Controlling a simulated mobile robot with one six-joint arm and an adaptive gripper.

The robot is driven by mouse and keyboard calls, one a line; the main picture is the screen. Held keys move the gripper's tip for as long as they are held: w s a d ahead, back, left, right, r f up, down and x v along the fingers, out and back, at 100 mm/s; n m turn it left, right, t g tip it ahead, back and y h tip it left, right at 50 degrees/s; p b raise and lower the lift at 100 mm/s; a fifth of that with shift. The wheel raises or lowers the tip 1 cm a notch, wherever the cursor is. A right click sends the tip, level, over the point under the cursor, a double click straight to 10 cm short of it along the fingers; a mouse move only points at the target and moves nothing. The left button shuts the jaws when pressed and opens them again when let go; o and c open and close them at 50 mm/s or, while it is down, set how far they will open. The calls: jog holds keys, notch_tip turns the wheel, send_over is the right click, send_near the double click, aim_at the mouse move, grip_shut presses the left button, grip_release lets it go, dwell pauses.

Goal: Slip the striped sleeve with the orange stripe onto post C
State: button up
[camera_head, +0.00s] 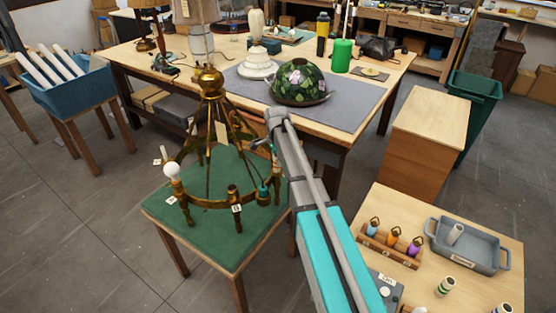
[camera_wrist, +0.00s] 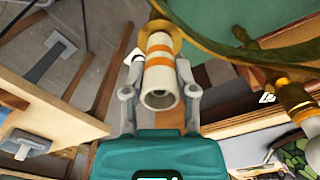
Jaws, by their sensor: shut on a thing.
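My gripper (camera_wrist: 158,78) is shut on the white sleeve with orange stripes (camera_wrist: 159,60) in the wrist view, one grey finger on each side. The sleeve's open near end faces the camera. Its far end meets a round brass cup (camera_wrist: 174,38) on the chandelier; whether it sits around a post there is hidden. A small white tag is beside it, its letter unreadable. In the head view the brass chandelier (camera_head: 211,85) stands on the green-topped stool (camera_head: 160,207). My arm reaches to its right side and mostly hides the gripper and sleeve.
A white bulb (camera_head: 173,171) stands on the ring's left. The right table holds a coloured-piece rack (camera_head: 390,246), a grey tray (camera_head: 466,248) and striped sleeves (camera_head: 446,287). A floral dome shade (camera_head: 299,82) sits on the workbench mat behind the arm.

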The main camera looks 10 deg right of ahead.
jog(key=shift+f, duration=0.15)
jog(key=o, duration=0.9)
jog(key=shift+c, duration=0.2)
